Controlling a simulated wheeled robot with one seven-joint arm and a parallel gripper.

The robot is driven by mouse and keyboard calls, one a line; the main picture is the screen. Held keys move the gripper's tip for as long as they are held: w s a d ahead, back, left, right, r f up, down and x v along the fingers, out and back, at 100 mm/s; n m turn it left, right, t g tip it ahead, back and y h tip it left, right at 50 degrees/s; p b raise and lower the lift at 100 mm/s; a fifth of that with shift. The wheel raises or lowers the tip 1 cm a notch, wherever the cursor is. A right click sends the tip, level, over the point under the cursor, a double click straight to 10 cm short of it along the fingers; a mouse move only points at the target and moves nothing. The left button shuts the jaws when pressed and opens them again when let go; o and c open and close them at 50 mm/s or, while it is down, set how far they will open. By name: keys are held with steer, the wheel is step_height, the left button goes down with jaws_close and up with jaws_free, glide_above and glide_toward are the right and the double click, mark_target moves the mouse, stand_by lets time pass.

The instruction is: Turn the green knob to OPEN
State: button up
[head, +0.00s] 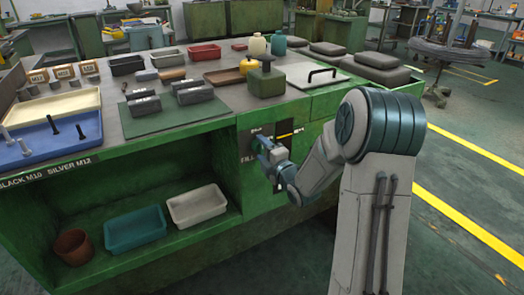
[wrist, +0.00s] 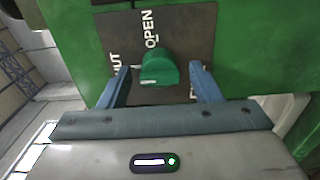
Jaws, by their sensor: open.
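The green knob (wrist: 158,68) sits on a dark label plate (wrist: 185,35) on the green cabinet front. In the wrist view, OPEN (wrist: 149,28) is printed above the knob and letters ending in UT (wrist: 114,62) are at its left. A short white mark shows on the knob's lower left face. My gripper (wrist: 159,69) is open, with one blue finger on each side of the knob. Gaps show between the fingers and the knob. In the head view, my gripper (head: 264,145) is at the cabinet front and the knob cannot be made out.
Teal (head: 135,229) and white (head: 197,206) bins stand on the open shelf at left.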

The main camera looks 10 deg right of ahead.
steer(key=shift+w, duration=0.1)
steer(key=shift+a, duration=0.1)
steer(key=c, duration=1)
steer(key=shift+f+m+b, duration=0.1)
steer(key=shift+m+b, duration=0.3)
steer(key=shift+b, duration=0.1)
steer(key=m+b, duration=0.2)
steer(key=m, duration=0.1)
steer(key=shift+f, duration=0.1)
steer(key=m+b, duration=0.2)
steer(key=m, duration=0.2)
steer(key=shift+m, duration=0.3)
steer(key=m, duration=0.4)
steer(key=shift+m, duration=2.6)
